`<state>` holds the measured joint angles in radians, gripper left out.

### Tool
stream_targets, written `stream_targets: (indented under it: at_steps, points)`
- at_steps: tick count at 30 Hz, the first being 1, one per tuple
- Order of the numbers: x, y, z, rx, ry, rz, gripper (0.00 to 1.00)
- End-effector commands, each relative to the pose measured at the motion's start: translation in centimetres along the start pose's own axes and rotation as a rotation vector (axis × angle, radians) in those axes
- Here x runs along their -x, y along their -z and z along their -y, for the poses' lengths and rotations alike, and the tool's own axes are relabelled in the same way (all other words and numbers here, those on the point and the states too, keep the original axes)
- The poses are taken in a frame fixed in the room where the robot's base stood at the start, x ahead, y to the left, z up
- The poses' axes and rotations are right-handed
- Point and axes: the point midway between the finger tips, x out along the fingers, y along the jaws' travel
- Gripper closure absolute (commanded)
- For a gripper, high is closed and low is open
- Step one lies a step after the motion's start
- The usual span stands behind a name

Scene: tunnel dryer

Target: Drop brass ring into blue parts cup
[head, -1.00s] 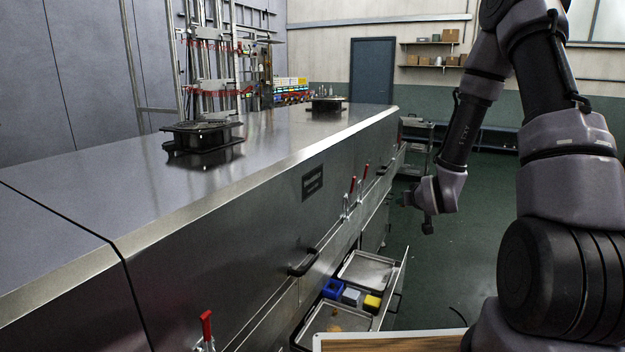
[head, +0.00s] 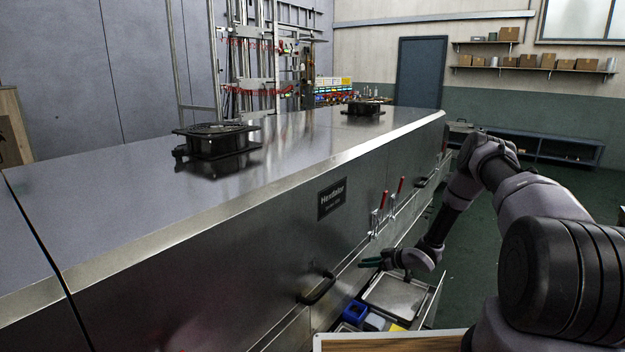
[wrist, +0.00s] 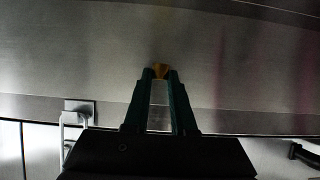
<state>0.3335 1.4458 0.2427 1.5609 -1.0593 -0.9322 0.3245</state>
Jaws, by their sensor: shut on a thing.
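The blue parts cup (head: 354,312) sits in the open drawer at the lower middle of the head view, close to the dryer's front. My gripper (head: 370,262) is above and beyond the cup, close to the steel front. The ring is too small to make out in the head view. The cup is not seen in the wrist view.
A grey cup (head: 375,322) and a yellow cup (head: 397,328) stand beside the blue one. An empty metal tray (head: 396,298) lies behind them. A black handle (head: 317,289) and red-handled clamps (head: 382,206) stick out from the dryer front (head: 220,270).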

Motion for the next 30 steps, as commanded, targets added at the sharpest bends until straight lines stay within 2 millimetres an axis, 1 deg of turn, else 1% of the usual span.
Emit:
stream_targets:
  at_steps: [1, 8, 21, 25, 30]
  points:
    - [-0.2, -0.7, 0.1, 0.006, 0.011, 0.0, 1.0]
    - [-0.8, -2.1, 0.3, 0.018, 0.032, -0.001, 1.0]
    - [-3.0, -6.2, 0.3, 0.018, 0.032, 0.0, 1.0]
    - [-3.3, -6.7, 0.3, 0.018, 0.031, 0.0, 1.0]
    - [-3.3, -6.8, 0.3, 0.018, 0.031, 0.0, 1.0]
